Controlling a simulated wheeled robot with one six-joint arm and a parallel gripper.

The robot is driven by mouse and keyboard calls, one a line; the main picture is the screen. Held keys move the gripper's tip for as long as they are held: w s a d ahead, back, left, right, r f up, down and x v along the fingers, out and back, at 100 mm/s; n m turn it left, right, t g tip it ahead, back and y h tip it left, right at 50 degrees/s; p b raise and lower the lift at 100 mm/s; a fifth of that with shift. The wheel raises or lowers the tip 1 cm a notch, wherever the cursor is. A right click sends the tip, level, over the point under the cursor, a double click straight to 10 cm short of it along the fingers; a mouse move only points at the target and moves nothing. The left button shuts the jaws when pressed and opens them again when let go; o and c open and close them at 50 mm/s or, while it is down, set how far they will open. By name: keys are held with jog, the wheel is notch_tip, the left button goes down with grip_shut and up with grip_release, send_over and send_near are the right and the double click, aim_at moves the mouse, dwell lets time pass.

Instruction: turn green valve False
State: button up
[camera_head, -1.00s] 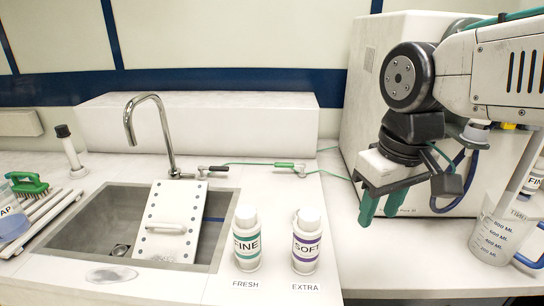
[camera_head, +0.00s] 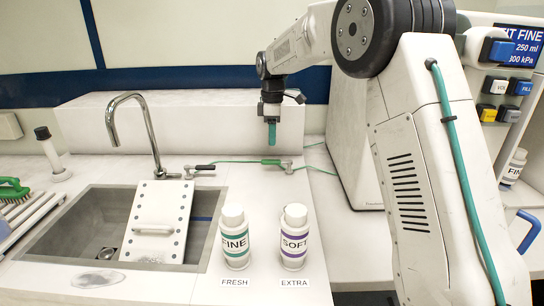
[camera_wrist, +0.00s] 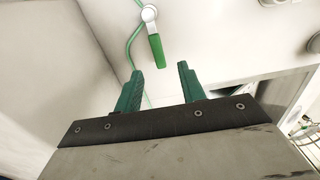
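The green valve (camera_head: 272,162) is a small green lever with a pale pivot at its right end. It sits on the counter behind the bottles, in line with a thin green tube. In the wrist view the green valve (camera_wrist: 156,48) lies just beyond and between my fingertips, apart from them. My gripper (camera_head: 271,146) points down above the valve in the head view. It also shows in the wrist view (camera_wrist: 160,71), with its two teal fingers open and nothing between them.
A black-handled valve (camera_head: 204,167) sits left of the green one. The sink (camera_head: 70,228) with tap (camera_head: 150,135) is at left. A white raised block (camera_head: 190,122) runs behind.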

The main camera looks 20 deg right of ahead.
aim_at(272, 160)
jog(key=shift+w+f, duration=0.3)
jog(key=shift+f, duration=0.15)
notch_tip(272, 160, down, 7)
jog(key=shift+f, duration=0.2)
grip_shut()
